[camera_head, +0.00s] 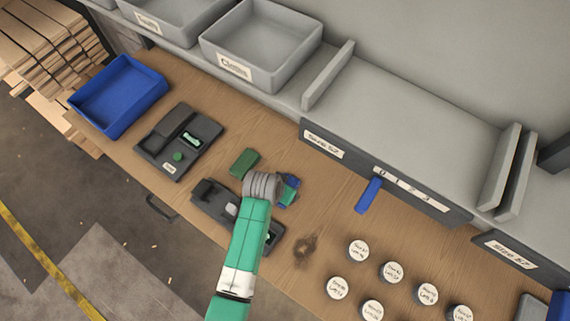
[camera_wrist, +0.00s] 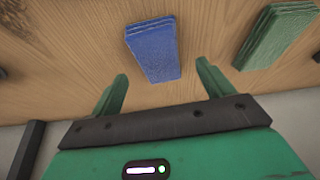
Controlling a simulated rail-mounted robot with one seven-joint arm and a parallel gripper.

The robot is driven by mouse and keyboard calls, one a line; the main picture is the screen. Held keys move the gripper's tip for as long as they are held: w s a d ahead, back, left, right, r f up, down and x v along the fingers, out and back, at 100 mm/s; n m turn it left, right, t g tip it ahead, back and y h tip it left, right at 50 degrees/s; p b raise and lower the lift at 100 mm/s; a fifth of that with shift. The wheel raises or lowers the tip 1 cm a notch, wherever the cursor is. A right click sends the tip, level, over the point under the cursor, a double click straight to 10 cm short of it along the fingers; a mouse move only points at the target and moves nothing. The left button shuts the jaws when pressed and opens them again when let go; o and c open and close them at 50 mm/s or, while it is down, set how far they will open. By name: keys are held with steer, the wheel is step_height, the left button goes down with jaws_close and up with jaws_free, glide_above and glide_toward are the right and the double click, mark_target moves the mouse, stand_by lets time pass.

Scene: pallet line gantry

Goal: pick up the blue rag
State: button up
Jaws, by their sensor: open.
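The blue rag (camera_wrist: 153,49) is a folded flat stack on the wooden table, seen in the wrist view just beyond my fingertips, slightly left of the middle. My gripper (camera_wrist: 162,85) is open and empty, its two green fingers apart. The rag is not between the fingers, and I cannot tell the height above the table. In the head view, my gripper (camera_head: 286,195) is over the bench, and only a small blue part of the rag (camera_head: 292,179) shows beside it; my arm hides the rest.
A green folded rag (camera_wrist: 277,34) lies right of the blue one in the wrist view; the head view shows it too (camera_head: 244,162). Dark devices (camera_head: 178,141) and a blue bin (camera_head: 118,96) stand left. Several white-lidded jars (camera_head: 358,250) stand right. Grey shelving (camera_head: 420,120) borders the back.

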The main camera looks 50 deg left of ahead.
steer(key=x, duration=0.3)
steer(key=shift+w+f+b, duration=0.2)
steer(key=shift+f+b, duration=0.15)
steer(key=c, duration=1.1)
steer(key=shift+o, duration=0.2)
steer(key=shift+r, duration=0.15)
steer(key=shift+r, duration=0.3)
steer(key=r, duration=0.1)
steer(key=r+p, duration=0.1)
steer(key=r, duration=0.1)
steer(key=shift+d, duration=0.4)
steer(key=s+d, duration=0.1)
steer(key=d, duration=0.4)
steer(key=s+d, duration=0.1)
steer(key=d, duration=0.4)
steer(key=s+d+r+p, duration=0.1)
steer(key=d, duration=0.4)
steer(key=shift+s+r, duration=0.1)
steer(key=shift+s, duration=0.05)
